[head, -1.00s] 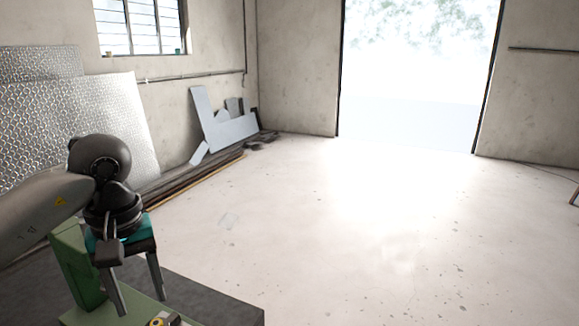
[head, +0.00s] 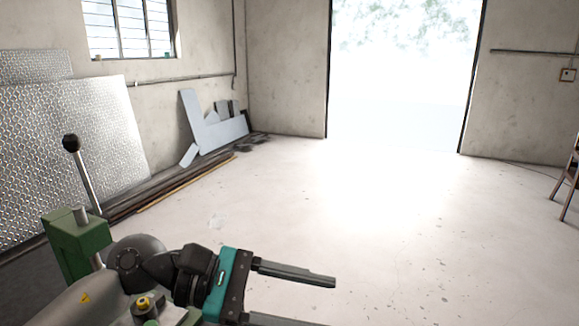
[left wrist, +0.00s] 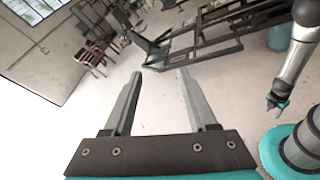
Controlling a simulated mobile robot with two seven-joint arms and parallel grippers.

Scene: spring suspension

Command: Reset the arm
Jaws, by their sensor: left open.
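My left gripper (head: 312,297) is at the bottom of the head view, with its fingers pointing right over the floor. Its two grey fingers are apart and nothing is between them. The left wrist view shows the same open fingers (left wrist: 160,82) above bare floor. In the left wrist view, part of another arm of mine (left wrist: 276,102) shows at the right with its tip pointing down.
A green machine (head: 78,245) with a black-knobbed lever (head: 72,143) stands close by my left arm. Metal sheets (head: 80,150) lean on the left wall. A dark metal frame (left wrist: 205,42) stands beyond the fingers. The middle floor (head: 330,220) is clear.

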